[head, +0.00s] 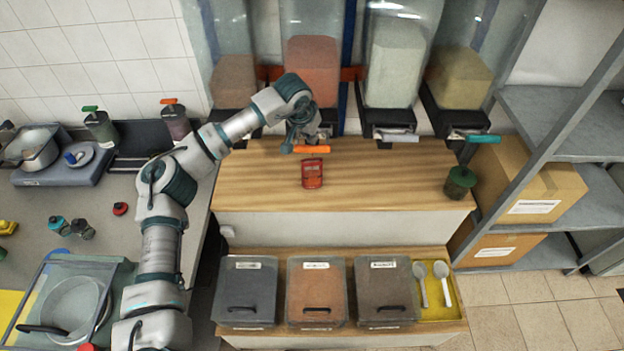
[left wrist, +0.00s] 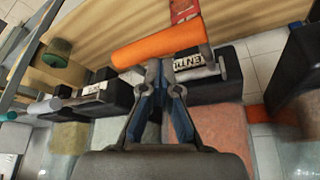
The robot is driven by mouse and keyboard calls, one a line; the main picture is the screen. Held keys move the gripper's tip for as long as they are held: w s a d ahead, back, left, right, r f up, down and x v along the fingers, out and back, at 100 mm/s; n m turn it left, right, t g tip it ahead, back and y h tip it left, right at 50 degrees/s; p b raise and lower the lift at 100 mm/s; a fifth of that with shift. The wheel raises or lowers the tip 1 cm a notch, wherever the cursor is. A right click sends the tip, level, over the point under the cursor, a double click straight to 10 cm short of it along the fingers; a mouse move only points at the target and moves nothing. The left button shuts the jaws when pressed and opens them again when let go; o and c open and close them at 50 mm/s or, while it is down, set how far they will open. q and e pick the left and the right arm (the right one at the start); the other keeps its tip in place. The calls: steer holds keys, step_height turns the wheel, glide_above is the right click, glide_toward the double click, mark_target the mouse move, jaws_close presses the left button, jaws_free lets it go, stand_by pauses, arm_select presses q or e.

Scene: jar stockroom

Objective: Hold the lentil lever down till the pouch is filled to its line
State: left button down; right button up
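The orange lentil lever (head: 313,149) sticks out at the front of the dispenser holding salmon-coloured lentils (head: 312,66). It also shows in the left wrist view (left wrist: 160,47), in front of a partly hidden label reading "ENTI". The red pouch (head: 312,173) stands on the wooden counter just below and in front of the lever; its fill level is too small to read. My left gripper (head: 303,138) is at the lever. In the left wrist view its fingertips (left wrist: 160,70) are together, right at the orange bar; I cannot tell if they touch it. My right gripper is not in view.
Other dispensers stand beside it, with a grey lever (head: 397,137) and a teal lever (head: 483,139) to the right. A green jar (head: 460,183) stands at the counter's right end. Lidded bins (head: 316,290) sit on the lower step. Grey shelving (head: 560,105) bounds the right.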

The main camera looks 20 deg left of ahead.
arm_select(q)
steer(key=shift+r, duration=0.1)
step_height(320, 180, up, 7)
steer(key=p, duration=0.6)
steer(key=shift+f, duration=0.2)
stand_by(0.7)
